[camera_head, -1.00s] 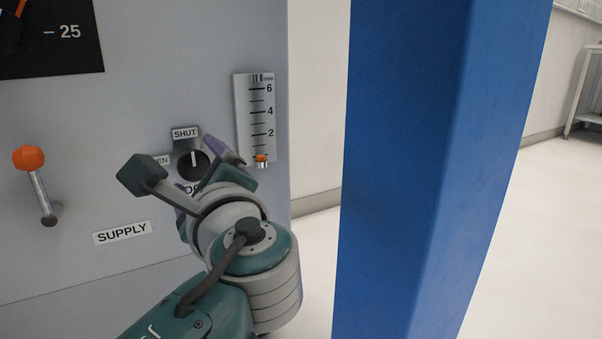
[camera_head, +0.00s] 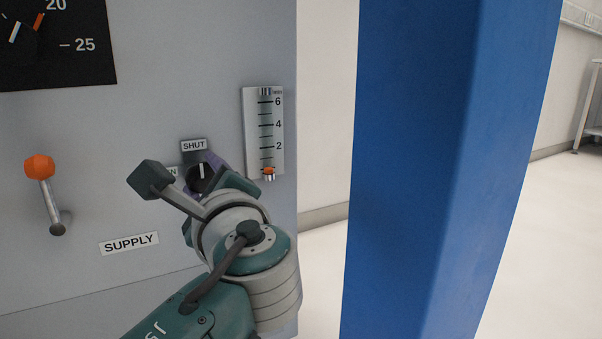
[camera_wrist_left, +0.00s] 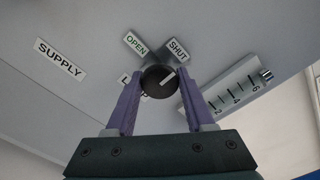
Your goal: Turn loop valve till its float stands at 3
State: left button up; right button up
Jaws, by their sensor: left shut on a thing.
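The loop valve is a round black knob (camera_head: 201,178) with a white pointer line, on the grey panel below the SHUT label (camera_head: 194,146). In the left wrist view the knob (camera_wrist_left: 160,81) sits between the purple fingers, its line pointing toward SHUT. My left gripper (camera_wrist_left: 160,88) is shut on the knob; in the head view its own wrist partly hides it. The flow gauge (camera_head: 263,132) is a clear upright strip marked 2, 4, 6. Its orange float (camera_head: 268,171) stands at the very bottom, below 2. My right gripper is not in view.
An orange-tipped supply lever (camera_head: 46,194) sticks out of the panel at left, above a SUPPLY label (camera_head: 129,243). A black dial (camera_head: 56,45) is at upper left. A wide blue post (camera_head: 430,170) stands right of the panel.

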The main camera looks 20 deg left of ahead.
pick_arm(q)
grip_shut()
jog(key=shift+n+b, duration=0.4)
jog(key=shift+n, duration=1.4)
jog(key=o, duration=1.1)
grip_release()
jog(key=shift+c, duration=0.2)
jog(key=shift+d, duration=0.1)
jog(key=p+v, duration=0.3)
jog(key=v, duration=0.6)
jog(key=shift+s+d+p, duration=0.25)
jog(key=shift+s+p, duration=0.05)
jog(key=shift+s, duration=0.05)
